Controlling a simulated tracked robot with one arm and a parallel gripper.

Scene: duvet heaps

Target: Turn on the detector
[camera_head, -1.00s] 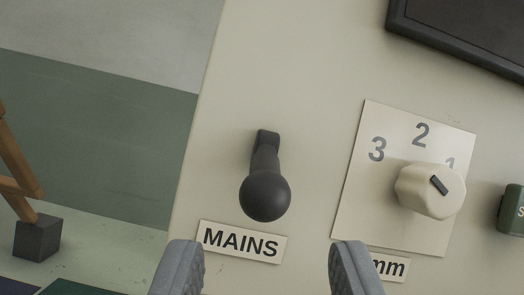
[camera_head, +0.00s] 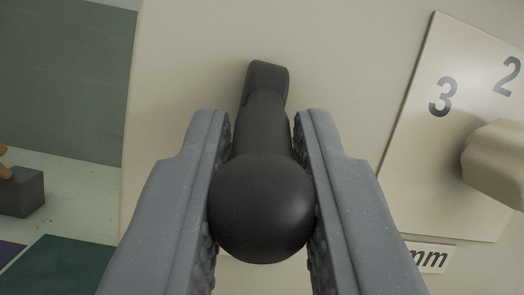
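The black mains lever (camera_head: 262,205) stands on the cream panel, with its ball knob hanging down towards me and its pivot at the top. My gripper (camera_head: 262,118) has one grey finger on each side of the lever. The ribbed pads lie against the knob and shaft, so it looks shut on the lever. The MAINS label below the lever is hidden behind my gripper and the knob.
On the right is a cream rotary knob (camera_head: 497,163) on a plate (camera_head: 430,190) marked 3 and 2, close to my right finger. A mm label (camera_head: 432,257) sits below it. Beyond the panel's left edge are a green wall and a dark block (camera_head: 22,193).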

